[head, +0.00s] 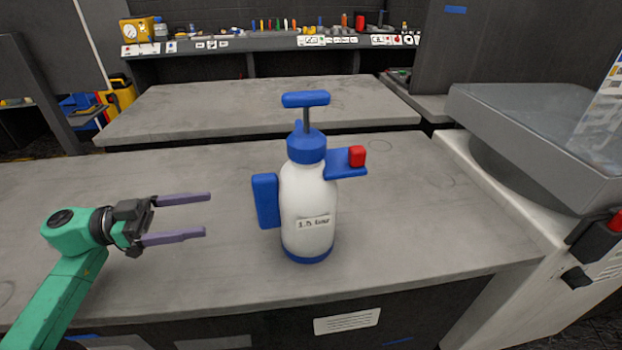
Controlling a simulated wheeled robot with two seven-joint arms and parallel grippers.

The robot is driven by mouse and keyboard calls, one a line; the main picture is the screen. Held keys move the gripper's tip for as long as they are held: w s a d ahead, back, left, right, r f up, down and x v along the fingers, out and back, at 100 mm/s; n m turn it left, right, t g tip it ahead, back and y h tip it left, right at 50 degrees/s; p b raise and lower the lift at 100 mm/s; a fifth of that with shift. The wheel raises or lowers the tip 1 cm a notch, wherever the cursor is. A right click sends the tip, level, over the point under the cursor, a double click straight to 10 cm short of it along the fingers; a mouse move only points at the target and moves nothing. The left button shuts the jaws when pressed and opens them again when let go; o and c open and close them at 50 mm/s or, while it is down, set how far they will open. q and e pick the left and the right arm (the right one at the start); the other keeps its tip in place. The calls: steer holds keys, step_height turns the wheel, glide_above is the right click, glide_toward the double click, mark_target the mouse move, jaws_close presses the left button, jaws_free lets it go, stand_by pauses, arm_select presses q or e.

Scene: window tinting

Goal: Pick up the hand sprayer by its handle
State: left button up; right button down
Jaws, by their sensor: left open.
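The hand sprayer (308,205) stands upright on the grey worktop in the middle of the head view. It has a white body with a "1.5 bar" label, a blue base, a blue collar and a blue pump T-bar (306,99) on top. Its blue handle (266,201) is on its left side, facing my left gripper. A blue nozzle arm with a red tip (357,156) sticks out to the right. My left gripper (208,214) is open and empty, to the left of the handle and apart from it, with its purple fingers pointing towards it. My right gripper is not in view.
The grey worktop (420,230) is clear around the sprayer. A second bare table (220,105) stands behind it. A grey and white machine (540,150) borders the right side. A back shelf (270,46) holds several small tools and bottles.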

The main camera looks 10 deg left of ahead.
arm_select(q)
steer(key=p, duration=0.1)
glide_toward(270, 201)
steer(key=w+d+f, duration=0.1)
steer(key=w+d, duration=0.1)
steer(key=p+x, duration=0.1)
steer(key=x, duration=0.6)
steer(key=shift+f, duration=0.1)
steer(key=shift+w+d+f, duration=0.15)
steer(key=shift+d, duration=0.15)
steer(key=shift+a, duration=0.1)
steer(key=c, duration=1.6)
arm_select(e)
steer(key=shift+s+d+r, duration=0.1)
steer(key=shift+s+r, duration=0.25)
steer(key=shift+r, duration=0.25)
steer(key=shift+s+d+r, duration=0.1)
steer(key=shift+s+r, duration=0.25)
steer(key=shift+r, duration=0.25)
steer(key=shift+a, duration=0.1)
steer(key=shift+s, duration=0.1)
